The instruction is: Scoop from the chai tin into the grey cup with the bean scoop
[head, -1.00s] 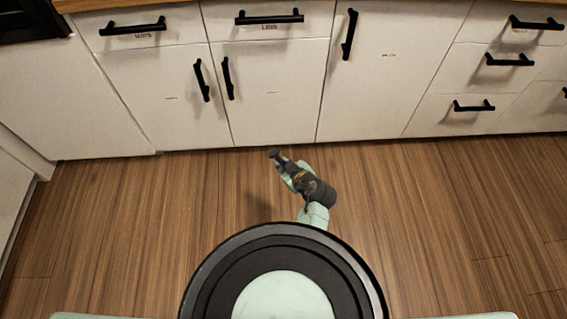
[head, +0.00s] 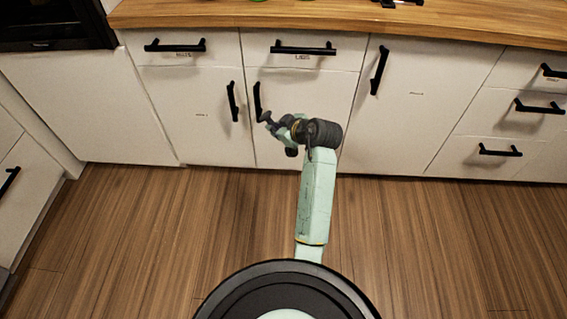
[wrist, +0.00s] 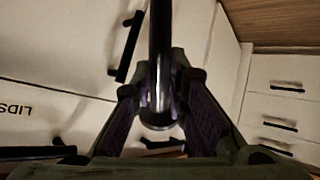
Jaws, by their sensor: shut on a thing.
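My gripper (head: 278,125) is held out in front of the white cabinet doors, near the upright handles of the middle pair. In the wrist view my gripper (wrist: 160,95) is shut on a dark, slim, rod-like thing with a shiny rounded end, which looks like the bean scoop (wrist: 160,45). It runs from the top edge of that view down between the two fingers. In the head view only a small dark end of the bean scoop (head: 265,117) shows past the fingers. Its bowl cannot be made out. I see no chai tin and no grey cup.
A wooden countertop (head: 330,28) runs along the top, with cut-off green and black items at its edge. Below are white drawers, one labelled LIDS (head: 302,57), with protruding black handles (head: 304,48). A dark appliance (head: 55,22) is at upper left. The wooden floor (head: 130,240) is clear.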

